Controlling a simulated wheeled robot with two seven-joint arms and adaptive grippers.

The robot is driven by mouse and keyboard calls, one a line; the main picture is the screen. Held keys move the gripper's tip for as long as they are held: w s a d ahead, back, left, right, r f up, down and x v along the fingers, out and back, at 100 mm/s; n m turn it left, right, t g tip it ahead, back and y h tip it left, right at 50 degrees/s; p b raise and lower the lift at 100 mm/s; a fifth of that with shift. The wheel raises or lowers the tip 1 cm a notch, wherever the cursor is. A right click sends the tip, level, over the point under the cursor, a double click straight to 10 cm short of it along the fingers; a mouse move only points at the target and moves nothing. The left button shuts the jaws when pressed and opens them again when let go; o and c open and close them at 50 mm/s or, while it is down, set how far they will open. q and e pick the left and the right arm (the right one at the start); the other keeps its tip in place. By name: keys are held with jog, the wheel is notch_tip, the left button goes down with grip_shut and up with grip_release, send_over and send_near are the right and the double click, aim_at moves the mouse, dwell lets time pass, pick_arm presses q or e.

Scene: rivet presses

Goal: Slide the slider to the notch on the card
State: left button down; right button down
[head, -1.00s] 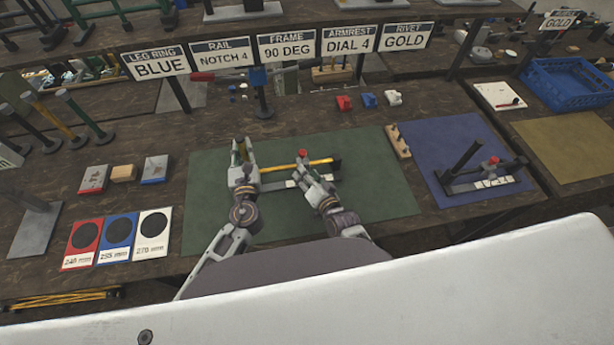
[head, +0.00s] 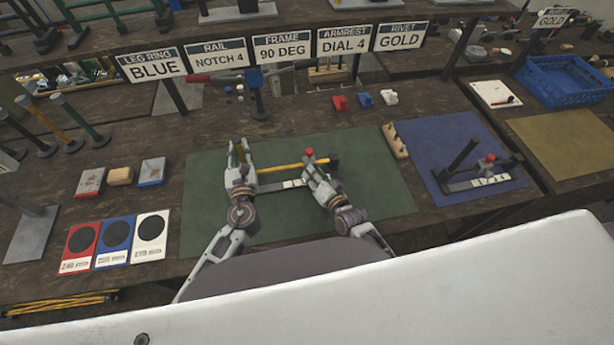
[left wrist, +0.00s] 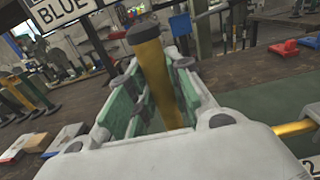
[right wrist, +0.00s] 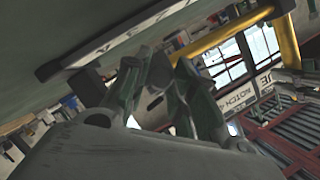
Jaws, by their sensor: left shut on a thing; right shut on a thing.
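The card reading "RAIL NOTCH 4" (head: 217,60) stands behind the bench. A rail fixture with a yellow bar (head: 280,168) and a base strip with white labels (head: 292,184) lies on the green mat (head: 375,190). My left gripper (head: 238,150) is shut on the yellow post (left wrist: 155,75) at the fixture's left end; its dark cap shows above the fingers. My right gripper (head: 309,165) is shut on the slider, whose red knob (head: 309,153) shows above it, near the bar's right part. The slider's exact notch is hidden by the gripper. The right gripper (right wrist: 160,85) is dark in its wrist view.
A wooden peg block (head: 395,141) stands at the mat's right edge, beside a blue mat (head: 450,135) with another fixture. Red, blue and white disc cards (head: 116,237) lie at left. Small red, blue and white parts (head: 366,99) stand behind. The front of the green mat is clear.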

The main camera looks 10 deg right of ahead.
jog(key=shift+d, duration=2.05)
jog(key=c, duration=1.2)
grip_release()
jog(key=shift+d, duration=0.1)
jog(key=shift+s, duration=0.15)
jog(key=shift+v, duration=5.85)
